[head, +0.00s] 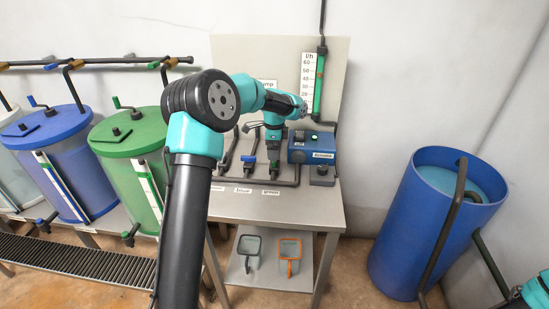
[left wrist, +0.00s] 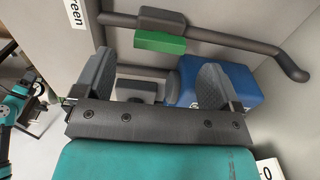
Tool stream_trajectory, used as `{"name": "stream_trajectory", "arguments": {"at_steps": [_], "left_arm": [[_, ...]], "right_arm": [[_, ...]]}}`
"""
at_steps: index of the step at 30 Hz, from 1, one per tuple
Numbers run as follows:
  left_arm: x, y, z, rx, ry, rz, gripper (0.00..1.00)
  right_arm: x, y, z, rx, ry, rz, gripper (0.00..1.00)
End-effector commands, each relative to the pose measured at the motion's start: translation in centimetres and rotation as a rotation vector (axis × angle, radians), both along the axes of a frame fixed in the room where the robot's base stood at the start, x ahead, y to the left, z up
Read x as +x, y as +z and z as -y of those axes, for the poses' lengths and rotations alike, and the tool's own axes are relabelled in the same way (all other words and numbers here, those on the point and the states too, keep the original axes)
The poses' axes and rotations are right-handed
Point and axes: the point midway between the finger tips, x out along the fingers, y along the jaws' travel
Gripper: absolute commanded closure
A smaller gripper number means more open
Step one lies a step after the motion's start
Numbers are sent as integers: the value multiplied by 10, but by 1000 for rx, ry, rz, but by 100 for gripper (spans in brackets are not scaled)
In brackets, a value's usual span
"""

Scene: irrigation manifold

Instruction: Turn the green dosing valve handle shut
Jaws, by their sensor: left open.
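The green dosing valve handle (left wrist: 160,42) is a short green block on the dark pipe above the green label, lying along the pipe in the left wrist view. In the head view the valve is largely hidden by my left gripper (head: 273,152), which points down over it. In the left wrist view the fingers of my left gripper (left wrist: 155,76) are apart with nothing between them. The handle shows beyond the fingertips, off toward the top of the picture. My right gripper is not in the head view; only part of that arm shows at the bottom right.
A blue control box (head: 311,148) stands just right of the valve and shows behind a finger in the left wrist view (left wrist: 238,82). A blue-handled valve (head: 248,159) is close on the left. Lidded tanks stand left; a large blue barrel (head: 400,235) stands right.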

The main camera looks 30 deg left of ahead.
Motion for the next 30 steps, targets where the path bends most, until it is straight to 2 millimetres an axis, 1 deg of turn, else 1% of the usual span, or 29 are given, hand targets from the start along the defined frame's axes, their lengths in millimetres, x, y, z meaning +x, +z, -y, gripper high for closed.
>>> {"name": "stream_trajectory", "arguments": {"at_steps": [1, 3, 9, 13, 20, 30], "left_arm": [[0, -10, 0, 0, 0, -3, 11], [0, -21, 0, 0, -1, -3, 11], [0, -39, 0, -1, -1, -1, 11], [0, -43, 0, 0, -1, -1, 11], [0, -43, 0, -1, -1, 0, 12], [0, -43, 0, -1, -1, 0, 44]], "right_arm": [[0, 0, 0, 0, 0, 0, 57], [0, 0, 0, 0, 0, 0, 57], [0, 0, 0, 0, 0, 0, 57], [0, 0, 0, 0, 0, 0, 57], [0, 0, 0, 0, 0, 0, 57], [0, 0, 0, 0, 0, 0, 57]]}}
